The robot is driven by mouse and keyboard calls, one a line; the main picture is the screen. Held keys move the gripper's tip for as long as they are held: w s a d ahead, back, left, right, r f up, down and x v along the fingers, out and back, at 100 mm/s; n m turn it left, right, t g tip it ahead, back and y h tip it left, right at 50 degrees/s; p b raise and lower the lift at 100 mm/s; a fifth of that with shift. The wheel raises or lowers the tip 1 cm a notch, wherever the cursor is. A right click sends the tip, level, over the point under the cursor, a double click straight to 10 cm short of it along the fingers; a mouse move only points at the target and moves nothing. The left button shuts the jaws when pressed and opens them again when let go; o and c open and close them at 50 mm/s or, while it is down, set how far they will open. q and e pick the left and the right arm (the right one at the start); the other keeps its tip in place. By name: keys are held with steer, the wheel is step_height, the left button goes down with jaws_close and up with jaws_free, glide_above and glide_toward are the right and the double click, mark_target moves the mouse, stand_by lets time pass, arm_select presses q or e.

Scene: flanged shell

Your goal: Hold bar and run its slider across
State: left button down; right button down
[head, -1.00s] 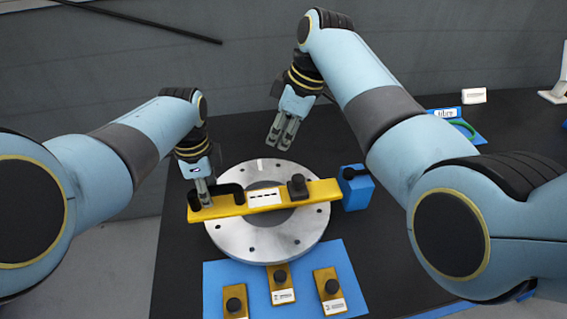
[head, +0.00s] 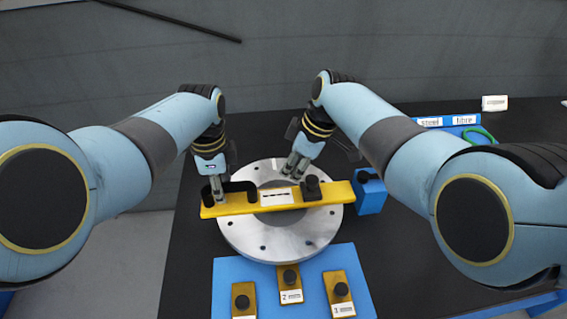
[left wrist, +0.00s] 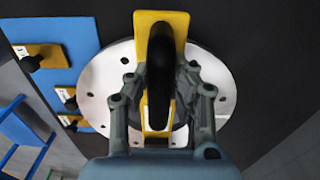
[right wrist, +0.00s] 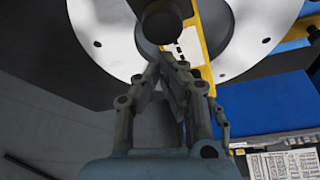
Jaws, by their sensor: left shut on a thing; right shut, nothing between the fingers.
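The yellow bar (head: 275,199) lies across the grey metal flange ring (head: 262,243). Its black handle (head: 240,186) stands near the left end. My left gripper (head: 217,190) is shut on this handle; in the left wrist view, its fingers flank the handle (left wrist: 160,60). The black slider (head: 312,187), with a round knob, sits on the bar right of the white marked label (head: 278,197). My right gripper (head: 293,170) is shut and empty, just behind the bar and slightly left of the slider. In the right wrist view the fingertips point toward the bar (right wrist: 196,45).
A blue block (head: 371,197) with a black knob stands at the bar's right end. In front, a blue mat (head: 262,262) carries several brass plates (head: 289,282) with black knobs. Labelled blue trays and a green ring (head: 478,133) lie at the back right.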

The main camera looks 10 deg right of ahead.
steer(key=shift+s+d, duration=0.2)
steer(key=shift+d, duration=0.3)
steer(key=d, duration=0.7)
steer(key=shift+a, duration=0.1)
steer(key=a, duration=0.1)
steer(key=w+a, duration=0.1)
steer(key=a, duration=0.2)
steer(key=shift+w, duration=0.35)
steer(key=v, duration=1)
steer(key=shift+d, duration=0.15)
